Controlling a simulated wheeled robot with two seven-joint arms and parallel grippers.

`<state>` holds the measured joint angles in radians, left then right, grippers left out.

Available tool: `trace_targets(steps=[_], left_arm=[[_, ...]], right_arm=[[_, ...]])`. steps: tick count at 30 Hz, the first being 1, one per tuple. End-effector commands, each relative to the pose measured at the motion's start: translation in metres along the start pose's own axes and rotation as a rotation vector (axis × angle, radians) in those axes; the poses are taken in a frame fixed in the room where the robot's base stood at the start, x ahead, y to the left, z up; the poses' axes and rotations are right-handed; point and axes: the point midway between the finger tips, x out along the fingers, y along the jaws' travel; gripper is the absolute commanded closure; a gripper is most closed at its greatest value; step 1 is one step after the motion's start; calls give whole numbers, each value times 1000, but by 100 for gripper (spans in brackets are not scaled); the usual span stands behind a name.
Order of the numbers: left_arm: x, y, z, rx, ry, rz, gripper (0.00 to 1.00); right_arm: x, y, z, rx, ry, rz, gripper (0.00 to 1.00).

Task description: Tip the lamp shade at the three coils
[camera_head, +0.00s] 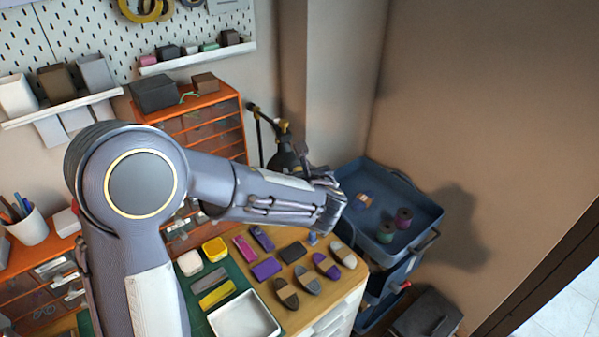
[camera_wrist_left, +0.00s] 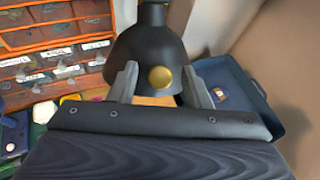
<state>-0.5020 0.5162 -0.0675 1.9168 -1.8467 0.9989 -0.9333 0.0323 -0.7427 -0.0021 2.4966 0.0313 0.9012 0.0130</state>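The black lamp shade (camera_wrist_left: 150,52) with a round brass knob (camera_wrist_left: 160,78) fills the upper middle of the left wrist view. In the head view the dark lamp shade (camera_head: 284,160) shows behind my forearm, partly hidden. My left gripper (camera_wrist_left: 160,84) is open, its two fingers apart on either side of the knob, close to the shade's rim; I cannot tell whether they touch it. In the head view my left gripper (camera_head: 324,174) is mostly hidden by my wrist. I cannot make out three coils for certain; a maroon spool (camera_head: 404,217) and a green spool (camera_head: 386,232) stand on the blue tray.
The blue tray (camera_head: 425,218) tops a cart at the right, with a small orange-and-blue item (camera_head: 364,200) on it. An orange drawer cabinet (camera_head: 222,112) stands behind my arm. Pads and a white tray (camera_head: 244,318) cover the bench below. The wall is close on the right.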

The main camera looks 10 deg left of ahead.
Motion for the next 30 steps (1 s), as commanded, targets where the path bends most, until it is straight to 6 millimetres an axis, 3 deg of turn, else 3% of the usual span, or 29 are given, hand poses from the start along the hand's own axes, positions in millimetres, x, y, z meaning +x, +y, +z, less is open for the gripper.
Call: trace_targets(steps=[8,21,30], left_arm=[[-7,-1,-1,0,0,-2,56],[-72,-1,-1,0,-1,-3,56],[-78,0,0,1,0,0,56]], right_arm=[[2,1,1,0,0,0,57],[12,6,6,0,0,0,57],[12,6,6,0,0,0,57]])
